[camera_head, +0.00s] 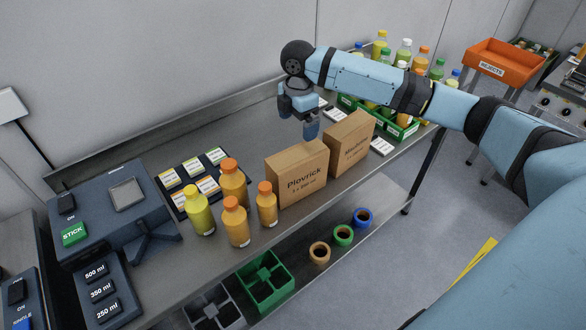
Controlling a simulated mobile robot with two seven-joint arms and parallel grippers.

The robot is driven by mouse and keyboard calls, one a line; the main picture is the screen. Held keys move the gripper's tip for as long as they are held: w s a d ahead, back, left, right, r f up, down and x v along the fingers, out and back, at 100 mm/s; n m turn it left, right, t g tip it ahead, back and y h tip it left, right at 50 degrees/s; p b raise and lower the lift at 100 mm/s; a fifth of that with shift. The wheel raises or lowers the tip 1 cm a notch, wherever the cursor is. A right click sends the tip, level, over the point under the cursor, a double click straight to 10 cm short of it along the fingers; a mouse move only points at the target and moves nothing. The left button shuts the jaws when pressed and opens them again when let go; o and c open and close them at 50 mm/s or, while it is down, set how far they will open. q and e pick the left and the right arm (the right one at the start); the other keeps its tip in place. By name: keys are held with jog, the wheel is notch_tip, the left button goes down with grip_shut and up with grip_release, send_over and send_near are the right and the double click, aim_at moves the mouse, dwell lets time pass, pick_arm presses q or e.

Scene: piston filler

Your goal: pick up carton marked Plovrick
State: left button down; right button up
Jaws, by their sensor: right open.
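The carton marked Plovrick (297,183) is a brown box standing upright on the steel bench (262,237), near its front edge. A second brown carton (351,146) with partly unreadable lettering stands close to its right. My right gripper (310,131) hangs above and behind the two cartons, pointing down. It is open and holds nothing that I can see; its fingertips are partly close to the cartons' top edges, and I cannot tell the exact gap. My left gripper is out of view.
Several orange-capped and yellow bottles (235,219) stand just left of the Plovrick carton. Label cards (194,176) and a dark machine (113,212) lie farther left. A green crate (401,131) of bottles stands right. An orange rejects bin (496,57) is beyond.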

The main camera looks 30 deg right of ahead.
send_over(298, 154)
notch_tip(298, 154, down, 6)
jog(key=shift+w+d+r, duration=0.1)
jog(key=shift+r, duration=0.15)
jog(key=shift+f+p, duration=0.35)
jog(key=shift+f, duration=0.2)
notch_tip(298, 154, down, 4)
jog(key=shift+r+p, duration=0.2)
jog(key=shift+p, duration=0.15)
jog(key=shift+f, duration=0.5)
jog(key=c, duration=1.8)
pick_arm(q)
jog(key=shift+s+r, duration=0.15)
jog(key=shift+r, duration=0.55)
pick_arm(e)
jog(key=shift+r, duration=0.15)
